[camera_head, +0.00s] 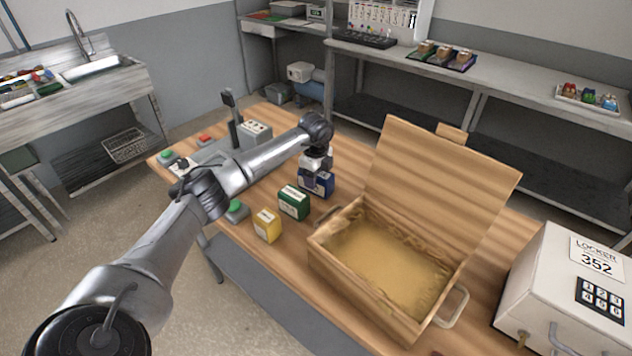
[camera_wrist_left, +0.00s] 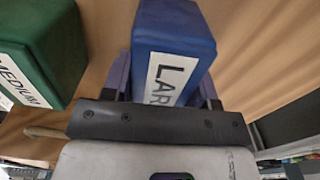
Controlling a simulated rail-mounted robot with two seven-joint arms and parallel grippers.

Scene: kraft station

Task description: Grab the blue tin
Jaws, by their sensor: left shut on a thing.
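The blue tin (camera_head: 318,183) stands on the wooden table behind the green tin. It has a white label, which reads "LAR" in the left wrist view (camera_wrist_left: 172,42), the rest being hidden. My left gripper (camera_head: 316,168) comes down on it from above and is shut on it, with a finger on each side in the wrist view. I cannot tell whether the tin is lifted off the table. My right gripper is not in view.
A green tin (camera_head: 293,203) and a yellow tin (camera_head: 267,226) stand in front of the blue tin. An open, empty wooden box (camera_head: 430,318) is to the right, its lid raised. A white locker box (camera_head: 560,285) stands farther right. A lever panel (camera_head: 252,131) is behind my left arm.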

